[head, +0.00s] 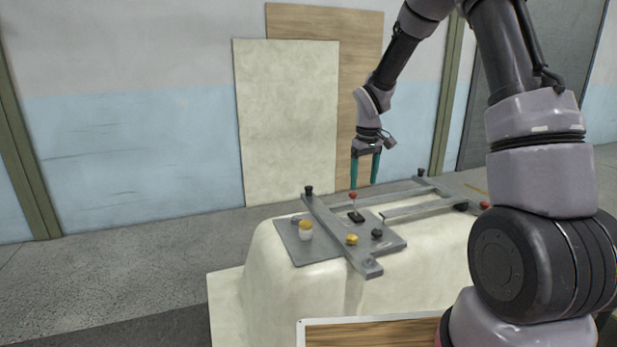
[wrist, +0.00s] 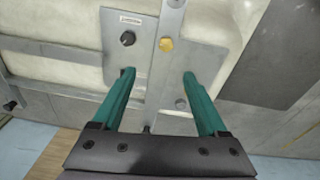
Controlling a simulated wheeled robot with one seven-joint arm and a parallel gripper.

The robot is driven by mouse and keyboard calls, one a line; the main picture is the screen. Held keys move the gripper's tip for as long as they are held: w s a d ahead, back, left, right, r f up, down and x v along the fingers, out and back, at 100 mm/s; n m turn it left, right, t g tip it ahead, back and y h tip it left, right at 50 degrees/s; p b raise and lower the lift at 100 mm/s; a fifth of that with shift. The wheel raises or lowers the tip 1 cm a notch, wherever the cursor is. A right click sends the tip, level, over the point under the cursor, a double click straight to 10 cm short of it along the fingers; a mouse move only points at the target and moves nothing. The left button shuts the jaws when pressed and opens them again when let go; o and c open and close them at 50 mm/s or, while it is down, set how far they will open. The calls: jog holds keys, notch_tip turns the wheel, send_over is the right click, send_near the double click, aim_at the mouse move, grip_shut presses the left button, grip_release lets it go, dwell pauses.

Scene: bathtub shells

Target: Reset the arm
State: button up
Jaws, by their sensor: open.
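My gripper (head: 364,183) has two teal fingers and points down above the far side of the grey metal fixture plate (head: 296,246). The fingers are open with nothing between them. In the wrist view the open fingers of my gripper (wrist: 158,78) frame part of the plate (wrist: 150,60). A small lever with a red ball knob (head: 353,196) stands on the plate just below and left of the fingertips. From the head view I cannot tell whether a finger touches it.
The plate lies on a cream bathtub shell (head: 290,290). It bears a white-and-yellow knob (head: 306,229), a yellow knob (head: 352,240), a black knob (head: 377,233) and a long bar (head: 335,230). Panels (head: 290,120) lean on the wall behind. The floor at left (head: 130,260) is clear.

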jog(key=s+d+r+m+t, duration=0.1)
jog(key=s+d+r+m, duration=0.1)
jog(key=s+r, duration=0.55)
jog(key=s+d+r+m+t, duration=0.15)
jog(key=s+r, duration=0.25)
jog(key=r, duration=0.6)
jog(key=s+r+m+t+y, duration=0.1)
jog(key=s+r+m+t, duration=0.1)
jog(key=s, duration=0.6)
jog(key=s+r+m+t+y, duration=0.1)
jog(key=s+r+m, duration=0.2)
jog(key=s+r, duration=0.2)
jog(key=s+d, duration=0.1)
jog(key=s, duration=0.2)
jog(key=shift+s+r+t, duration=0.25)
jog(key=shift+s+t, duration=0.05)
jog(key=shift+t, duration=0.05)
jog(key=shift+m, duration=0.25)
